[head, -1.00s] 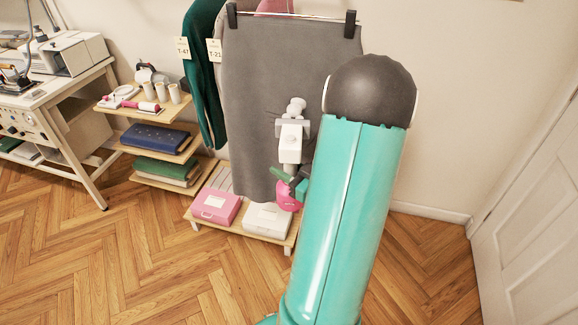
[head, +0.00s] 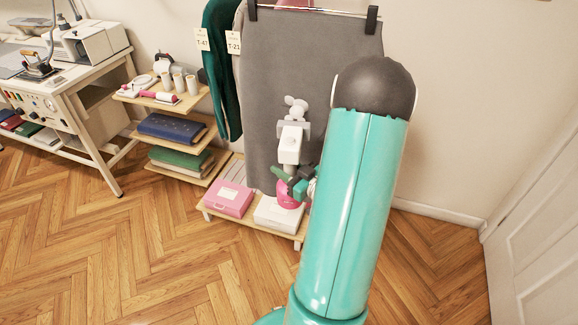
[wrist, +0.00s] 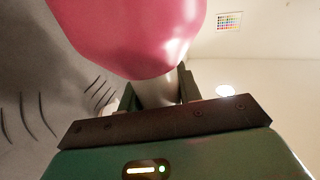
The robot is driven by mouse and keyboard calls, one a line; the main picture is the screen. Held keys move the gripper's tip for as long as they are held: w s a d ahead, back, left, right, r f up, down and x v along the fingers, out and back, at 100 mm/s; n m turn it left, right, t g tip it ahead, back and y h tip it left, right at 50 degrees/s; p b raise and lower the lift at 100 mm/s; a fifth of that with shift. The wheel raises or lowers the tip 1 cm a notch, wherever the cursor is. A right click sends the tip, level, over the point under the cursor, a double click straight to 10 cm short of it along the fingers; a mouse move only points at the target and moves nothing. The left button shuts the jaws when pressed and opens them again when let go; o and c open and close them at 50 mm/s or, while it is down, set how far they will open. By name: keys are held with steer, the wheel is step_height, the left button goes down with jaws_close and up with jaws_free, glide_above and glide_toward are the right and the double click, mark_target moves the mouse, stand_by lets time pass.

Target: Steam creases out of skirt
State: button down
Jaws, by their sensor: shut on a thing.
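The grey skirt (head: 268,75) hangs by two black clips from a hanger at the wall. In the wrist view the skirt (wrist: 25,75) fills the left side and shows several dark curved crease lines. My gripper (head: 301,186) is shut on a white and pink handheld steamer (head: 290,146), held roughly upright in front of the skirt's lower half. In the wrist view the pink part of the steamer (wrist: 130,35) is close above the fingers (wrist: 158,92), with its white handle between them. Whether the steamer touches the skirt cannot be told. My arm hides the skirt's lower right part.
A low shelf under the skirt holds a pink box (head: 228,198) and a white box (head: 279,213). A tiered shelf (head: 150,98) with spools and folded cloth stands left. Green clothing (head: 222,65) hangs beside the skirt. A white door (head: 535,235) is right. The front floor is clear.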

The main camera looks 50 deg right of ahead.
steer(key=shift+w+a+f, duration=0.25)
steer(key=shift+w+f, duration=0.35)
steer(key=shift+w, duration=0.1)
steer(key=shift+w+a+f, duration=0.2)
steer(key=shift+w+f, duration=0.35)
steer(key=shift+w, duration=0.15)
stand_by(1.1)
steer(key=s+d+f, duration=0.2)
steer(key=s, duration=0.3)
steer(key=s+d+f, duration=0.2)
steer(key=s+f, duration=0.1)
steer(key=s, duration=0.3)
steer(key=shift+s+f, duration=0.2)
steer(key=shift+f, duration=0.05)
stand_by(1.3)
steer(key=shift+w, duration=0.15)
stand_by(1.5)
